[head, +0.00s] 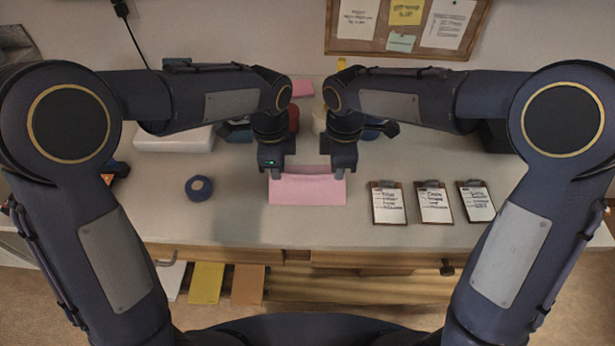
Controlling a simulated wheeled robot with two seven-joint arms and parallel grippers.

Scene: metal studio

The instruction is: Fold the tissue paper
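The pink tissue paper (307,192) lies on the light worktop in front of me, near its front edge. My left gripper (275,172) points down at the far left corner and appears shut on the paper. My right gripper (338,172) points down at the far right corner and also appears shut on it. The grippers partly hide both corners, and the fingertips are small in this view.
Several small clipboards (435,204) lie right of the paper. A blue tape roll (199,188) lies to the left. A white box (175,140), another pink item (302,88) and red and blue objects stand behind. The worktop between the roll and the paper is clear.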

